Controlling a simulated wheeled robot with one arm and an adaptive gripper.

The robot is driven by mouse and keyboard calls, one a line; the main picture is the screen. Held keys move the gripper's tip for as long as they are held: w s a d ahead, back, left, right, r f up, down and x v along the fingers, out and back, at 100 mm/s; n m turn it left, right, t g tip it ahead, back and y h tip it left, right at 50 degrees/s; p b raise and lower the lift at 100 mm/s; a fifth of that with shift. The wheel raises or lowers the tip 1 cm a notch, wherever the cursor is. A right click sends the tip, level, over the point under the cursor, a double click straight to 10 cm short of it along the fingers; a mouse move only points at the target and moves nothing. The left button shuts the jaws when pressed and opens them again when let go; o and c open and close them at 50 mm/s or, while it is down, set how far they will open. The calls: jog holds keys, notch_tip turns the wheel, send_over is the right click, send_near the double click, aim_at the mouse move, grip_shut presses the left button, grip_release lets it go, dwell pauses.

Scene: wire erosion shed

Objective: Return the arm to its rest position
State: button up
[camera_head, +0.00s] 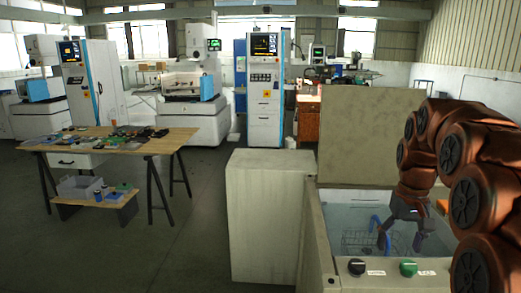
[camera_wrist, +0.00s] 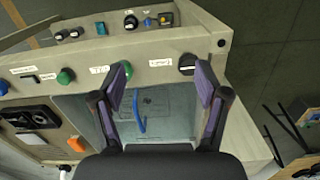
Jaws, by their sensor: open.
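My copper-brown arm reaches in from the right edge of the head view, bent over an open tank (camera_head: 319,236) with pale walls. My gripper (camera_head: 400,242) hangs downward over the tank opening, its two fingers spread and nothing between them. In the wrist view my gripper (camera_wrist: 160,78) also shows open and empty, its purple-padded fingers apart above the tank. The blue handle also shows between the fingers in the wrist view (camera_wrist: 138,110), lower down.
The tank's front panel bears a black knob (camera_head: 357,267) and a green knob (camera_head: 408,268). A raised lid (camera_head: 370,135) stands behind the tank. A pale cabinet (camera_head: 265,215) adjoins on the left. A cluttered wooden table (camera_head: 150,147) stands further left, with open floor between.

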jog(key=s+a+f+p, duration=0.1)
jog(key=s+a, duration=0.3)
jog(key=s, duration=0.6)
jog(key=s+a+f+n+g, duration=0.1)
jog(key=s+a+f, duration=0.2)
jog(key=s, duration=0.7)
jog(key=s+a+f+p, duration=0.1)
jog(key=s+a+f, duration=0.2)
jog(key=s+a, duration=0.4)
jog(key=s, duration=0.3)
jog(key=shift+s+n+p, duration=0.15)
jog(key=shift+n+p, duration=0.2)
jog(key=shift+n, duration=0.05)
jog(key=shift+a, duration=0.1)
